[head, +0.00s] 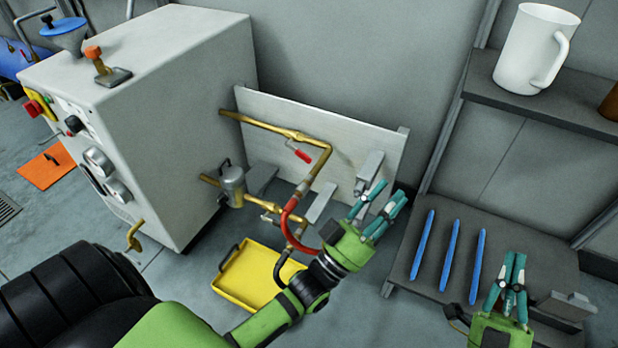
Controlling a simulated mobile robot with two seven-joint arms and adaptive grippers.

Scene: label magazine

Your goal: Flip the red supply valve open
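The red valve lever (303,156) sits on the upper brass pipe (262,126) in front of a pale back panel. It slants down to the right from the pipe. My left gripper (391,190) is to the right of and lower than the lever in the picture, apart from it. Its teal fingers are spread and nothing is between them. My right gripper (514,256) is at the lower right, near the shelf with blue sticks. Its fingertips are close together and it appears shut and empty.
A red hose (287,215) curves beside my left wrist. A grey filter cup (233,184) and a yellow tray (249,274) stand near the pipes. The grey machine cabinet (150,90) is on the left. A white mug (530,50) and blue sticks (450,253) are on shelves at right.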

